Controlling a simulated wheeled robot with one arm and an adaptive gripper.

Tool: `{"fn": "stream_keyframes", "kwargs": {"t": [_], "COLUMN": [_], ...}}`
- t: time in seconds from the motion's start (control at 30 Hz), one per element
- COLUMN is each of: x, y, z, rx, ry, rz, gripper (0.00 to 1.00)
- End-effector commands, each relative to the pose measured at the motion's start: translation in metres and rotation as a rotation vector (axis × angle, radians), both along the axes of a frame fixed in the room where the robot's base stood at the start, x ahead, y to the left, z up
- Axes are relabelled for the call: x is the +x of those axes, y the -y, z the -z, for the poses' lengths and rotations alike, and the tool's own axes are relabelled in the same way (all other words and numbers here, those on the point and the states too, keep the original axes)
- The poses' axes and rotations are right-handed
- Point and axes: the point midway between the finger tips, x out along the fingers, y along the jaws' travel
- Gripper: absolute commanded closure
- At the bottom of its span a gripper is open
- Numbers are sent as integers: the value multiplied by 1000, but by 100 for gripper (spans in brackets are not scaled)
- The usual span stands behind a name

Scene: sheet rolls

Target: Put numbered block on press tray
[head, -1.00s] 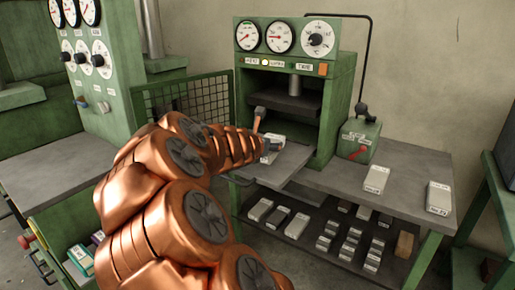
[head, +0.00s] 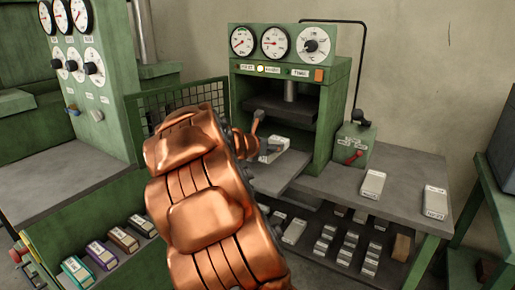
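A pale block (head: 273,149) with a dark-marked label lies on the grey press tray (head: 287,168), which sticks out from the front of the green press (head: 285,92). My copper arm fills the middle of the head view and covers the left part of the tray. I see no finger on the visible part of the block. The number on the block is too small to read.
Two pale blocks (head: 372,184) (head: 434,202) lie on the bench right of the press. Several blocks sit on the lower shelf. Coloured boxes (head: 122,240) stand in a green drawer at lower left. A mesh guard (head: 185,98) stands left of the press.

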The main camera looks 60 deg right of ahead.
Motion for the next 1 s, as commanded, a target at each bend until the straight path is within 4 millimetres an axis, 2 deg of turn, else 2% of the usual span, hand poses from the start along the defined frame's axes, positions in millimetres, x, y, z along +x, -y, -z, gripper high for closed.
{"fn": "stream_keyframes", "kwargs": {"t": [0.2, 0.4, 0.7, 0.83, 1.0], "x": [31, 51, 64, 63, 63], "y": [12, 21, 27, 27, 27], "z": [2, 3, 7, 28, 40], "rx": [0, -1, 1, 0, -1], "ry": [2, 3, 0, -3, 2], "rz": [-3, -4, -1, -1, -1], "gripper": [84, 84, 84, 84, 84]}}
